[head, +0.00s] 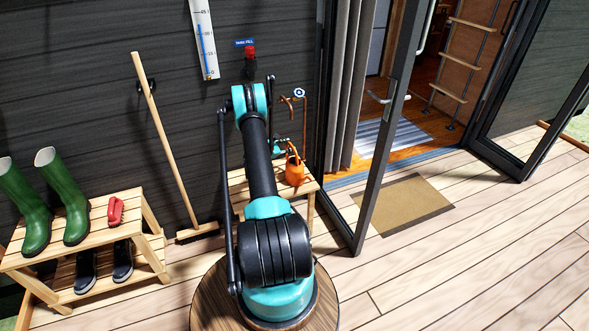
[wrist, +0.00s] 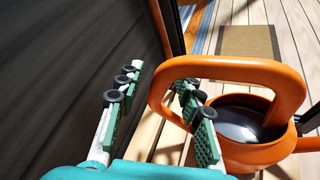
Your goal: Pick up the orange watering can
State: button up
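The orange watering can (head: 295,172) stands on a small slatted wooden stand (head: 240,182) by the dark wall. In the wrist view, the watering can (wrist: 250,153) is at the right, with a thick looped handle and a dark interior. My gripper (wrist: 160,82) is open, with one green-padded finger on each side of the handle's near left part. The right finger overlaps the handle's opening; the left finger is outside it. I cannot tell whether either finger touches the handle. In the head view, my arm hides part of the stand, and the gripper is small beside the can.
The dark wall (wrist: 60,70) is close on the gripper's left. A copper tap pipe (head: 304,115) rises behind the can. An open glass door (head: 385,125) stands right of the stand. A broom (head: 165,140) and a boot bench (head: 85,218) are at left. The deck beyond the doormat (head: 405,203) is clear.

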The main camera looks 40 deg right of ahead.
jog(key=shift+c, duration=0.4)
grip_shut()
jog(key=shift+r, duration=0.2)
